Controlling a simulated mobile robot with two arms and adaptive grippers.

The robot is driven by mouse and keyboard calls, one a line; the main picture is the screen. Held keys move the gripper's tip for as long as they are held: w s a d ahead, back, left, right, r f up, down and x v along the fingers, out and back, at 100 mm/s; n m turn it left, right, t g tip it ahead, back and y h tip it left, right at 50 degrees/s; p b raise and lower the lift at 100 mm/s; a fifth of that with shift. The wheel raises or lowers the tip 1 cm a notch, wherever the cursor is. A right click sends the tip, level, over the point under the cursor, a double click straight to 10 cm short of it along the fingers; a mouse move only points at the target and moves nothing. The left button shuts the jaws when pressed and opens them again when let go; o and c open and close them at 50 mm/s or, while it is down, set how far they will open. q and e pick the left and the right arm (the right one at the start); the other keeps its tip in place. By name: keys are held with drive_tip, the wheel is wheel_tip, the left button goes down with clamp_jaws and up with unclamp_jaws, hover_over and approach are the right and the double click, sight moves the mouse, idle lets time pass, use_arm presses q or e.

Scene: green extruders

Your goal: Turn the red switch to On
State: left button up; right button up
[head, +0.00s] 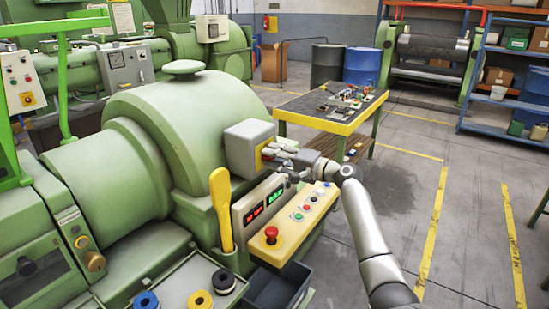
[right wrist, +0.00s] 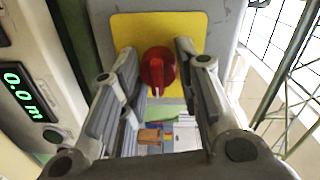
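The red switch (right wrist: 158,68) is a round knob with a small white mark at its lower edge, on a yellow plate (right wrist: 203,30). The plate is on a grey box (head: 243,142) on the side of the green machine. My right gripper (head: 276,153) is at the front of this box, and hides most of the switch in the head view. In the right wrist view my right gripper (right wrist: 157,62) is open, with one finger on each side of the switch and visible gaps between. Lettering on the plate cannot be read. My left gripper is not in view.
Below the box is a yellow control panel (head: 283,240) with a red mushroom button (head: 271,234) and red and green displays. A yellow lever (head: 221,207) stands left of it. A worktable (head: 311,109) with parts stands behind. The floor to the right is free.

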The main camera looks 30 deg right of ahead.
drive_tip(key=o, duration=0.3)
drive_tip(key=v, duration=1.2)
drive_tip(key=shift+d, duration=0.1)
idle(0.4)
